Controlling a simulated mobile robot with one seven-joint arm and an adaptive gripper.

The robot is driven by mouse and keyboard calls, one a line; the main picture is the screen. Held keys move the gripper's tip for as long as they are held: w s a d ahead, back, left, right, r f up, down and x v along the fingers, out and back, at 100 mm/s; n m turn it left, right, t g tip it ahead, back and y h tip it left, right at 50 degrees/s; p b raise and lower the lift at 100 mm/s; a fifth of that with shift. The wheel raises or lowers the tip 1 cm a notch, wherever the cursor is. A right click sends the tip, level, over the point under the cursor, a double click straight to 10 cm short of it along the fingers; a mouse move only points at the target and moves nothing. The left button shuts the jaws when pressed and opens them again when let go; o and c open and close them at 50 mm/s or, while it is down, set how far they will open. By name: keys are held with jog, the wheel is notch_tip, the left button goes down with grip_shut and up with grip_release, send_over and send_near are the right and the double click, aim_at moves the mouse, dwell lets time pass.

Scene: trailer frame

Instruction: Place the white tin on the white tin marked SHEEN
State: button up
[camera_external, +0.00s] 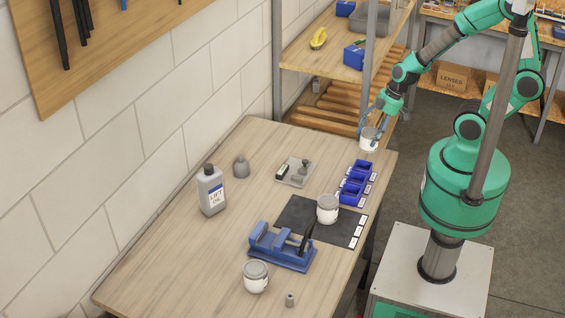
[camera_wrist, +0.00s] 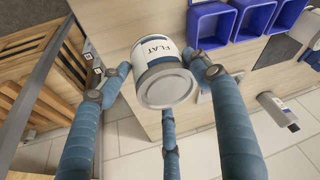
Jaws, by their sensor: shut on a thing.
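My gripper (camera_external: 378,124) is shut on a white tin (camera_external: 369,140), held at the far right corner of the table. In the wrist view the held tin (camera_wrist: 158,62) reads FLAT, upside down, and its round grey end faces the camera; blue fingers sit around it. Two more white tins with grey lids stand upright on the table: one on the dark mat (camera_external: 327,209), one near the front (camera_external: 256,277). I cannot read the label on either, so I cannot tell which is marked SHEEN.
Blue bins (camera_external: 355,182) line the table's right edge. A blue clamp-like tool (camera_external: 281,248) lies between the two standing tins. A LIFT OIL bottle (camera_external: 211,190), a grey bell-shaped object (camera_external: 241,166) and a clear tray (camera_external: 294,172) stand further left. A shelf post (camera_external: 368,55) rises beside my gripper.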

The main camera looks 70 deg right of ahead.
jog(key=shift+a, duration=0.15)
jog(key=shift+w+a+r, duration=0.1)
jog(key=shift+a+r, duration=0.15)
jog(key=shift+a, duration=0.25)
jog(key=s+a+r+n+g+p, duration=0.1)
jog(key=s+a+r+n+p, duration=0.1)
jog(key=a, duration=0.6)
jog(key=s+a+r+n+g+y+p, duration=0.1)
jog(key=s+a+r+n+p, duration=0.1)
jog(key=a, duration=0.7)
jog(key=s+a+r+n+g+y+p, duration=0.1)
jog(key=s+a+r+n+p, duration=0.2)
jog(key=a+n, duration=0.3)
jog(key=a, duration=0.3)
jog(key=shift+s+a+r, duration=0.2)
jog(key=shift+s+r, duration=0.15)
jog(key=shift+r, duration=0.05)
jog(key=shift+w+a, duration=0.1)
jog(key=w+a+f, duration=0.1)
jog(key=w+a, duration=0.9)
jog(key=w, duration=0.1)
jog(key=shift+w+a+f+p, duration=0.25)
jog(key=shift+w+a+p, duration=0.1)
jog(key=shift+p, duration=0.1)
